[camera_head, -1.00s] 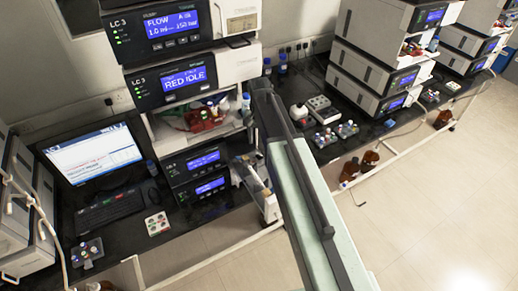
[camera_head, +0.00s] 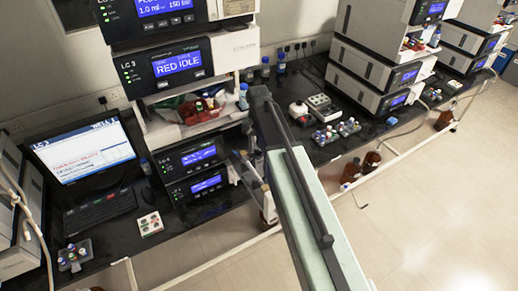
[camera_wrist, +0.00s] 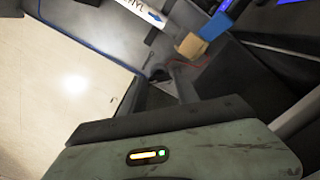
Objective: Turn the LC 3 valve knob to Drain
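The LC 3 stack (camera_head: 128,72) stands on the black bench at left centre in the head view. One of its displays (camera_head: 178,65) reads RED IDLE, and the display above it is cut by the top edge. Two more lit modules (camera_head: 195,172) sit low in the stack. I cannot make out the valve knob or a Drain mark in either view. My arm crosses the head view from lower right up to the stack's right side. My gripper's fingers cannot be picked out clearly; the wrist view shows pale green housing with a small light, and nothing clearly held.
Vial racks (camera_head: 348,127) and more instruments stand right. Brown bottles (camera_head: 371,163) are below the bench. Floor at lower right is clear. The wrist view shows a tan block (camera_wrist: 191,46).

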